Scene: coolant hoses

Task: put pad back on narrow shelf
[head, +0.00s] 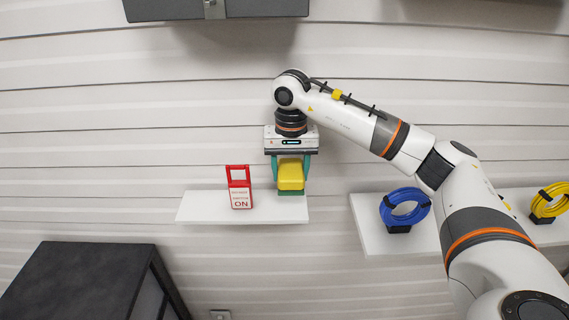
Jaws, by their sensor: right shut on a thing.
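A yellow pad (290,175) is between the fingers of my right gripper (290,186). The gripper points straight down and is shut on the pad. The pad and fingertips are at the right end of the narrow white shelf (215,208). A green piece shows just below the pad at the shelf; I cannot tell whether the pad touches it or the shelf. My left gripper is not in view.
A red and white tag (239,188) stands left of the gripper on the shelf. A second white shelf (372,228) at right holds a blue hose coil (405,207) and a yellow coil (550,200). A dark cabinet (80,280) stands lower left; a grey box (215,8) hangs above.

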